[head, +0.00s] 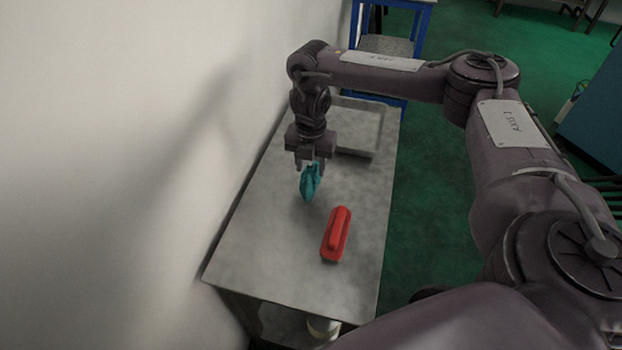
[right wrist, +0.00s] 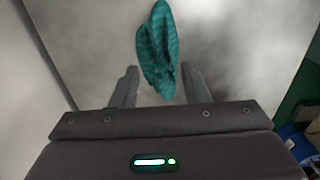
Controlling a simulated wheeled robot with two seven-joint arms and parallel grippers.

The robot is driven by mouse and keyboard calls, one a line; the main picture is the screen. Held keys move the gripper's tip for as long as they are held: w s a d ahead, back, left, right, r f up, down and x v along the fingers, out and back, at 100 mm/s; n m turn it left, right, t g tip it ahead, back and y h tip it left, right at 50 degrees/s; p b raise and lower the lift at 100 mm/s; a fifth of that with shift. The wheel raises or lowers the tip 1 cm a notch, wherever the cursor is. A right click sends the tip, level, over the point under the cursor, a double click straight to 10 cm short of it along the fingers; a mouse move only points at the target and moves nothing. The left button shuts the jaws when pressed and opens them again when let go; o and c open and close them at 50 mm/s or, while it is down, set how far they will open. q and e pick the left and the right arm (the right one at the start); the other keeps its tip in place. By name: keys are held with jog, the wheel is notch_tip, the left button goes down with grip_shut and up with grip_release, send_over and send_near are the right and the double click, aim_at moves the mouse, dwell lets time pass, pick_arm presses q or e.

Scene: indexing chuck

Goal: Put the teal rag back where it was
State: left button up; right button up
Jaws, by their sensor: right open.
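The teal rag (head: 310,183) is a crumpled, narrow bundle at the grey table, directly below my right gripper (head: 309,164). In the right wrist view the rag (right wrist: 158,45) reaches between the two fingertips, with a gap visible on each side near the fingers. My right gripper is open and points down. I cannot tell whether the rag's lower end rests fully on the tabletop. My left gripper is not in view.
A red block with a raised grip (head: 336,234) lies on the grey table (head: 270,240), nearer than the rag. A shallow grey framed tray (head: 375,153) is at the table's far end. A pale wall (head: 130,150) runs along the left. The near left tabletop is clear.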

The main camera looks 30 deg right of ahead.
jog(key=shift+f, duration=0.9)
jog(key=shift+c, duration=0.3)
grip_shut()
